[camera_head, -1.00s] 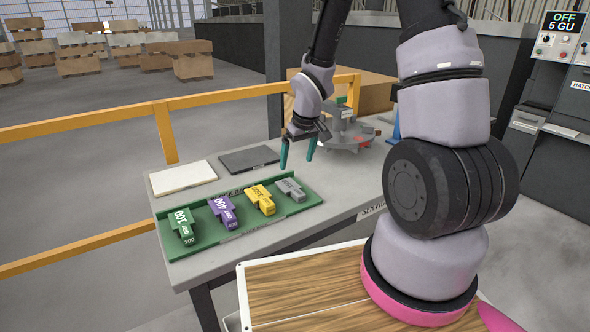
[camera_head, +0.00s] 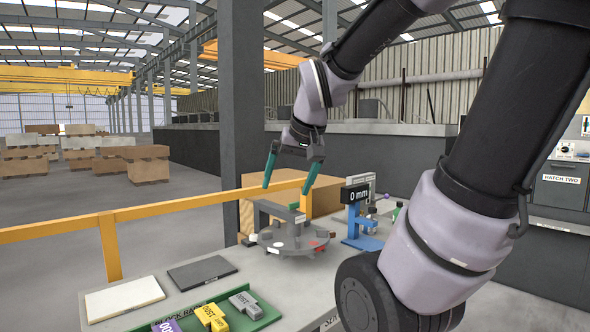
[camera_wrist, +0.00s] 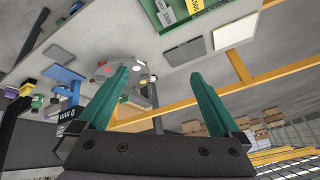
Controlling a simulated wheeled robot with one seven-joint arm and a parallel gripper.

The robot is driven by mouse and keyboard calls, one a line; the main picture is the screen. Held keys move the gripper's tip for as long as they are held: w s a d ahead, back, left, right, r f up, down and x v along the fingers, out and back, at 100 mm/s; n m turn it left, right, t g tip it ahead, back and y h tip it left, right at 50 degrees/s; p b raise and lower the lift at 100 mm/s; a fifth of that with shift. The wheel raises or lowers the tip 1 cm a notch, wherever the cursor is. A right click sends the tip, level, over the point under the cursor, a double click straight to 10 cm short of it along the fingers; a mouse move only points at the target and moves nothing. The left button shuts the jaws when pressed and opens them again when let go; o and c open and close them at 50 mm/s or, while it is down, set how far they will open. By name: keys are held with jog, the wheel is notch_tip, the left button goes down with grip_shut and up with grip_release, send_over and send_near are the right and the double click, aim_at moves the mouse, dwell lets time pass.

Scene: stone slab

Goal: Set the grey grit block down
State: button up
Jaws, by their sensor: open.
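The grey grit block (camera_head: 245,303) lies in the right end slot of the green block rack (camera_head: 268,316), beside a yellow block (camera_head: 212,318). Its grey end also shows at the top of the wrist view (camera_wrist: 165,14). My gripper (camera_head: 286,189) is open and empty, raised above the far part of the bench and well clear of the rack. In the wrist view its two teal fingers (camera_wrist: 154,72) stand wide apart with nothing between them.
A round grey fixture (camera_head: 293,238) and a blue gauge stand (camera_head: 360,232) stand behind. A yellow rail (camera_head: 160,222) runs along the bench's far side.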

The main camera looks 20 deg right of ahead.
jog(key=s+r+m+t+y, duration=0.1)
jog(key=s+r, duration=0.2)
jog(key=s, duration=0.2)
jog(key=shift+s+a+r, duration=0.3)
jog(key=shift+a+r, duration=0.05)
jog(key=shift+a, duration=0.05)
